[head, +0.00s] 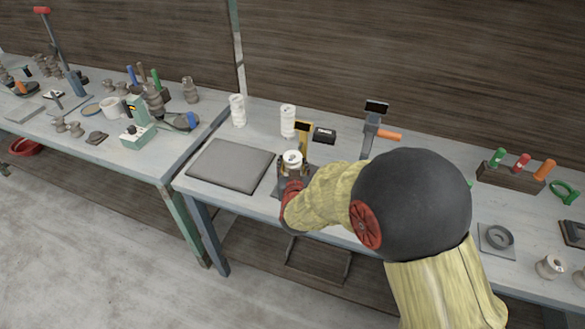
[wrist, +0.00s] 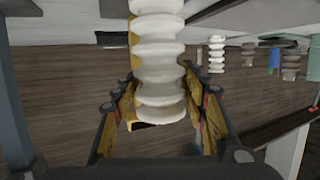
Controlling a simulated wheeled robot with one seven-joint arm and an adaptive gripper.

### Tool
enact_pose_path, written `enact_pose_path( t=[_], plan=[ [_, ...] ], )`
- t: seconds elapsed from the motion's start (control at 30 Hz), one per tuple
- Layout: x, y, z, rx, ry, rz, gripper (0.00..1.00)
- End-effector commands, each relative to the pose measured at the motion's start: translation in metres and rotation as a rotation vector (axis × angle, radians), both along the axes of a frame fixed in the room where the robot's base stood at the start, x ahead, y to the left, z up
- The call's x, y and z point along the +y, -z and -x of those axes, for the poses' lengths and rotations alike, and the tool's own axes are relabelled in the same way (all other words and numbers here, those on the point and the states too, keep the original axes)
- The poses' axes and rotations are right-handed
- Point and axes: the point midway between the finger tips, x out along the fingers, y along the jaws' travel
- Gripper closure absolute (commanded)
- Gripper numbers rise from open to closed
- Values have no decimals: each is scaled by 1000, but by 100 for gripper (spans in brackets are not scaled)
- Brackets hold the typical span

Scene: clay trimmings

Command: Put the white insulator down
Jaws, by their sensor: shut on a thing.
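A white ribbed insulator (wrist: 158,65) stands large in the middle of the wrist view, between the yellow-padded fingers of my gripper (wrist: 162,88). My gripper is shut on it. In the head view the top of this white insulator (head: 292,158) shows at the end of my arm, over the front part of the bench. My gripper (head: 293,168) is partly hidden there by my own arm. Whether the insulator's base touches the bench cannot be told. Two more white insulators stand upright behind, one on the left (head: 237,110) and one (head: 288,121) nearer the held one.
A grey mat (head: 230,166) lies empty left of my gripper. A small black box (head: 324,135) and a grey stand with an orange handle (head: 372,130) are behind to the right. A wooden rack (head: 512,178) of coloured handles stands far right. Another bench (head: 75,150) at left is crowded.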

Motion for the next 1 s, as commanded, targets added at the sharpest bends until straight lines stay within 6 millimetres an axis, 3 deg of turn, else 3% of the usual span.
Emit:
enact_pose_path(
  t=[0.43,0.47,0.77,1.0],
  plan=[
    [1,7,-1,-8,0,-3,100],
    [1,10,0,-4,-1,-1,56],
    [1,9,0,-4,-1,-1,39],
    [1,9,0,-4,-1,-1,38]
  ],
)
